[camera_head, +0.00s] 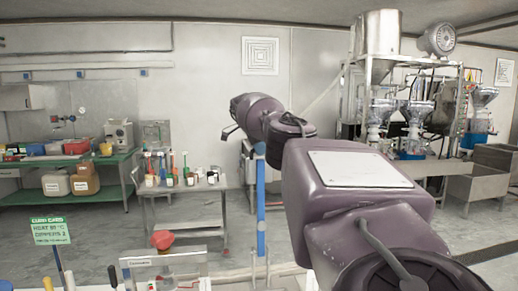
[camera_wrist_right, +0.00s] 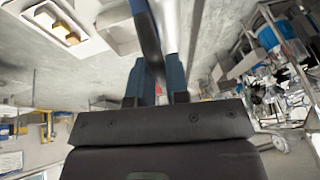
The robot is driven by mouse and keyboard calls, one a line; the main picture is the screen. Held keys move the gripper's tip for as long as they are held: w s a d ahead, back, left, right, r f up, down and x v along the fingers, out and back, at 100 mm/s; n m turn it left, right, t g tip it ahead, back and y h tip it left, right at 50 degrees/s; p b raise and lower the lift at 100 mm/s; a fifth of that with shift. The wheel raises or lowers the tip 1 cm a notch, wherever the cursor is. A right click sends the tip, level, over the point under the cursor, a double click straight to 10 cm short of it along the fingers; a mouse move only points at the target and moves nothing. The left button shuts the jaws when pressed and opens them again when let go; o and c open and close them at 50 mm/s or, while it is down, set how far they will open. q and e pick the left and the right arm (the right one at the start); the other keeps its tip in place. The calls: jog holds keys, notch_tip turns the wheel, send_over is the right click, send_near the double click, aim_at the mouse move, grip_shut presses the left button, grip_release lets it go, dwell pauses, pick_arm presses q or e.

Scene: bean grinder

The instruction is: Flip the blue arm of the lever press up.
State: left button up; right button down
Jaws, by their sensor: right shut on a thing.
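The blue arm of the lever press (camera_head: 261,205) stands upright in the middle of the head view. My right gripper (camera_head: 256,151) is at the upper end of this blue arm, beneath my purple wrist. In the right wrist view the gripper (camera_wrist_right: 156,82) is shut on the blue arm (camera_wrist_right: 146,35), which runs up from between the fingers beside a grey bar. The fingers partly hide the held end. The press's lower part is partly cut off by the bottom of the head view. My left gripper is not in view.
A steel cart (camera_head: 182,190) with several small bottles stands behind, left of the blue arm. A green sign (camera_head: 50,231) and a red-knobbed object (camera_head: 161,240) are at the lower left. My right arm covers much of the right side.

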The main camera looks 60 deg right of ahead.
jog(key=shift+w+d+f, duration=0.15)
jog(key=shift+w+f, duration=0.15)
jog(key=shift+w, duration=0.05)
